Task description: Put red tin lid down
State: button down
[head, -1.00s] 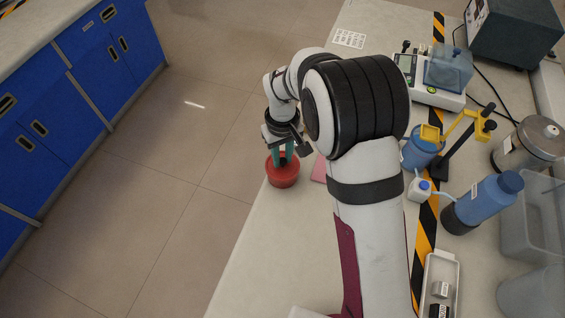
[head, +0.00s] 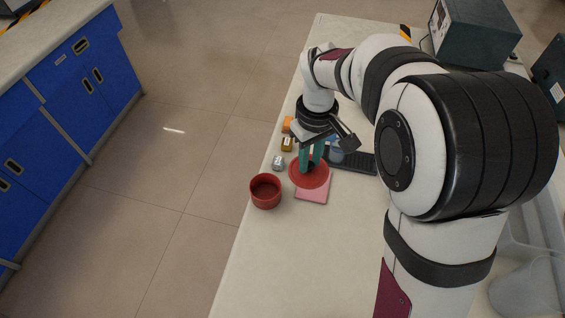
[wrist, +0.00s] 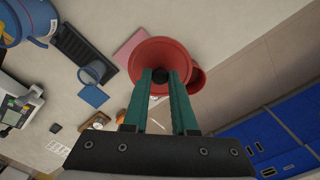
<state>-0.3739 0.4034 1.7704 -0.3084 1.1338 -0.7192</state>
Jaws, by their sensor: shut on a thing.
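My gripper (head: 311,164) has green fingers and is shut on the dark knob of the red tin lid (head: 297,176). The lid is a round red disc, seen beside the open red tin (head: 265,192) and overlapping a pink pad (head: 312,192) in the head view. In the wrist view the lid (wrist: 152,52) fills the space beyond the fingertips (wrist: 160,80), looks large and close, and partly hides the tin (wrist: 198,76) and the pad (wrist: 131,45). It seems held above the bench; the exact gap cannot be told.
A black tray (head: 362,165) lies right of the lid. A silver item (head: 278,162), a brown-yellow item (head: 287,144) and an orange item (head: 288,124) stand near the bench's left edge. The bench (head: 275,255) in front of the tin and pad is clear.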

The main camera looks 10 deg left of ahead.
jog(key=s+d+f, duration=0.3)
jog(key=s, duration=0.6)
jog(key=a+f, duration=0.2)
jog(key=a, duration=0.1)
jog(key=s+a+f, duration=0.1)
jog(key=a+f, duration=0.2)
jog(key=a, duration=0.1)
jog(key=s+a+f, duration=0.1)
jog(key=a+f, duration=0.1)
jog(key=a, duration=0.2)
jog(key=shift+f, duration=0.35)
notch_tip(320, 180, down, 3)
jog(key=shift+s+f, duration=0.1)
jog(key=shift+f, duration=0.35)
jog(key=c, duration=0.7)
grip_release()
jog(key=shift+f, duration=0.15)
